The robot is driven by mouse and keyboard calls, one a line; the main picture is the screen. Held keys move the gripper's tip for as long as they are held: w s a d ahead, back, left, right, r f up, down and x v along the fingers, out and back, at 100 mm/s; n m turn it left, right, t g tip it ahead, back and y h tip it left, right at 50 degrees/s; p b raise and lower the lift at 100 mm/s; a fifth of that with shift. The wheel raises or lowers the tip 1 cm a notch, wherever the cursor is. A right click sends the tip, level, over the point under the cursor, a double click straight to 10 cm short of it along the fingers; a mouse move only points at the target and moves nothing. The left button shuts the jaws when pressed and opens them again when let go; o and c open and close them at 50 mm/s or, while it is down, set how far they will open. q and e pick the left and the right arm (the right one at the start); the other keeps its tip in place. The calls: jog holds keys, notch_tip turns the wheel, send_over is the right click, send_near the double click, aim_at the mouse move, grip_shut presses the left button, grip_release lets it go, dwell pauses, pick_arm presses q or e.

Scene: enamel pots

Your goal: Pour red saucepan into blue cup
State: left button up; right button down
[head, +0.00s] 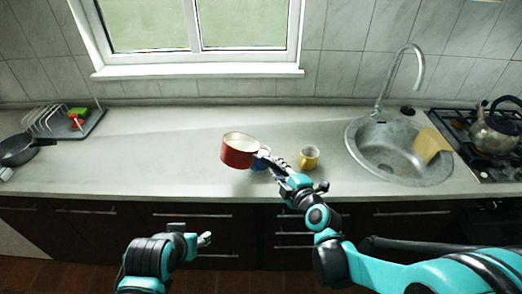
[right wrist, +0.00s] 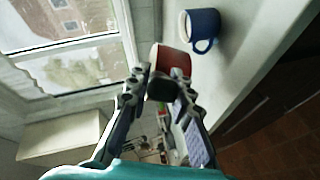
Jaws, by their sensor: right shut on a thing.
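The red saucepan (head: 236,158) is held above the counter in the head view, looking roughly upright with its pale inside showing. My right gripper (head: 264,155) is shut on its handle; the dark handle end (right wrist: 161,88) shows between the fingers in the right wrist view, with the red pan body (right wrist: 175,60) beyond. The blue cup (right wrist: 205,27) stands upright beside the pan in the wrist view, its handle showing.
A yellow mug (head: 309,157) stands right of the gripper. The sink (head: 375,165) with its faucet and the stove with a kettle (head: 497,130) are further right. A dish rack (head: 75,125) and dark pan (head: 17,150) are far left. The counter between is clear.

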jog(key=shift+w+d+r+m+g+y+p, duration=0.15)
jog(key=shift+w+d+r+m+g+p, duration=0.2)
jog(key=shift+w+d+m+p, duration=0.35)
jog(key=shift+w+d+r+m+g+y+p, duration=0.2)
jog(key=shift+w+d+r+m+p, duration=0.25)
jog(key=shift+d+p, duration=0.3)
dwell(2.9)
jog(key=s+a+f+n+b, duration=0.1)
jog(key=a+f+b, duration=0.1)
jog(key=b, duration=0.1)
jog(key=shift+s+a+f+n+t, duration=0.1)
jog(key=shift+s+a+n+t, duration=0.05)
jog(key=shift+s+n+t, duration=0.2)
jog(key=shift+s+a+r, duration=0.15)
jog(key=shift+s+r, duration=0.05)
jog(key=shift+r, duration=0.25)
jog(key=shift+s+a+f+n+t+h+b, duration=0.25)
jog(key=shift+f+n+t+h+b, duration=0.1)
jog(key=shift+f+n+h, duration=0.1)
jog(key=shift+s+a+f+n+t+b, duration=0.45)
jog(key=shift+s+a+n+b, duration=0.35)
jog(key=shift+b, duration=0.35)
jog(key=shift+s+a+f+n+t+b, duration=0.3)
jog(key=shift+s+a+f+n+b, duration=0.2)
jog(key=shift+a+n+b, duration=0.5)
